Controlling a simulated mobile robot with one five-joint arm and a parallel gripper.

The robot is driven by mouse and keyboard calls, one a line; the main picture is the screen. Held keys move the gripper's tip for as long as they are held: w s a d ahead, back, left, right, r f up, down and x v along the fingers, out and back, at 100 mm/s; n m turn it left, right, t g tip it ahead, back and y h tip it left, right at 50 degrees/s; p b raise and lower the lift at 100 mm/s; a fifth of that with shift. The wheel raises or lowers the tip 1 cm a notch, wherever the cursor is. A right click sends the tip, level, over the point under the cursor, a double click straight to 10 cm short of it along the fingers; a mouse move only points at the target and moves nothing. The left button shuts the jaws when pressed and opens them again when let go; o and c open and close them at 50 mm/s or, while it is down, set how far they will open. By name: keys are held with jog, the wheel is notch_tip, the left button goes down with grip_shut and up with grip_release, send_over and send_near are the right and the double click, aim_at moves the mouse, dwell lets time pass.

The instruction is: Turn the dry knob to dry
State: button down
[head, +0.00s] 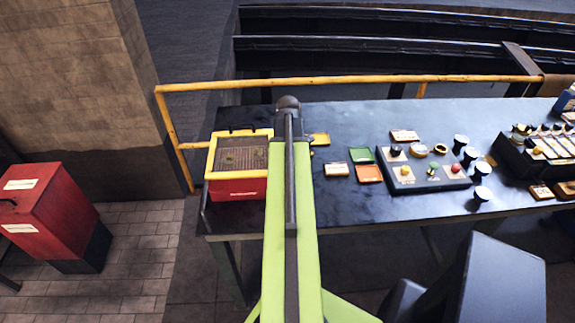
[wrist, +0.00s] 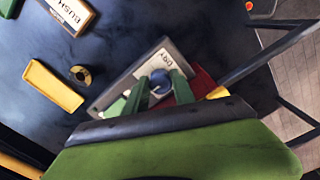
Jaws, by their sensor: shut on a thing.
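The dry knob (wrist: 160,78) is a round blue-grey knob on a small grey unit (wrist: 112,95) in the wrist view. A pale label reading DRY (wrist: 166,56) lies beside it. My gripper (wrist: 159,90) has its green fingers on either side of the knob, shut on it. Which way the knob points cannot be told. In the head view my green arm reaches over the bench, and the knob and gripper are hidden behind it.
A red bin with a yellow rim (head: 237,190) stands on the dark bench (head: 335,210) left of my arm. A button panel (head: 428,181) and small trays lie to the right. In the wrist view, a yellow tray (wrist: 52,86) and a brass ring (wrist: 81,74) lie left of the unit.

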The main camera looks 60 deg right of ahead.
jog(key=shift+m, duration=0.3)
jog(key=m, duration=0.3)
jog(key=shift+m, duration=0.3)
jog(key=m, duration=0.4)
jog(key=shift+m, duration=0.3)
jog(key=m, duration=0.4)
jog(key=shift+m, duration=0.3)
jog(key=shift+w+m, duration=0.1)
jog(key=shift+m, duration=2.1)
jog(key=c, duration=1.1)
grip_release()
jog(key=shift+o, duration=0.2)
